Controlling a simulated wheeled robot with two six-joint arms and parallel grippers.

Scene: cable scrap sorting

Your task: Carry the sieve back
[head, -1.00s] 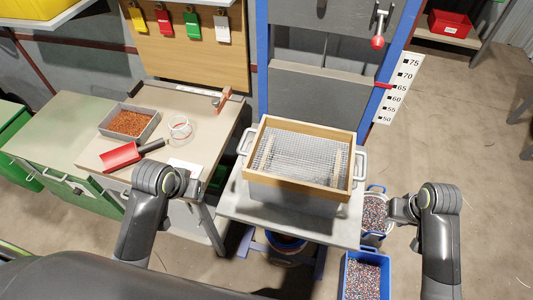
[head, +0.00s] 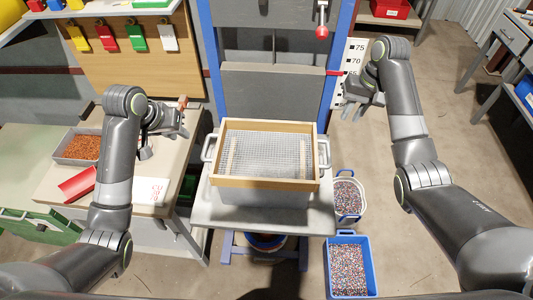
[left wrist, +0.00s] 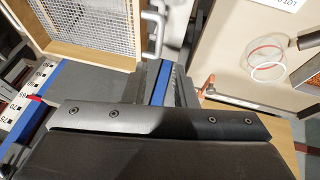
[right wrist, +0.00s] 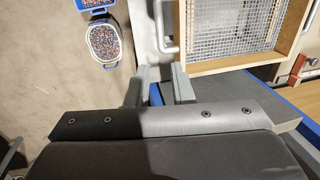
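The sieve (head: 264,184), a wooden frame with wire mesh and two wooden strips across it, sits level on a grey tub (head: 262,198) with pale side handles. The tub stands on the press's grey table (head: 205,215). The sieve also shows in the left wrist view (left wrist: 93,57) and the right wrist view (right wrist: 245,60). My left gripper (head: 166,133) is open and empty, left of the sieve and apart from it. My right gripper (head: 360,98) is open and empty, raised to the right of the sieve and beyond its edge. Neither touches the sieve.
Left is a bench (head: 60,200) with a tray of copper granules (head: 82,148) and a red scoop (head: 78,185). Right of the table stand a white-and-blue bucket (head: 348,198) and a blue bin (head: 350,268) of granules. The press's blue posts (head: 340,60) rise behind the sieve.

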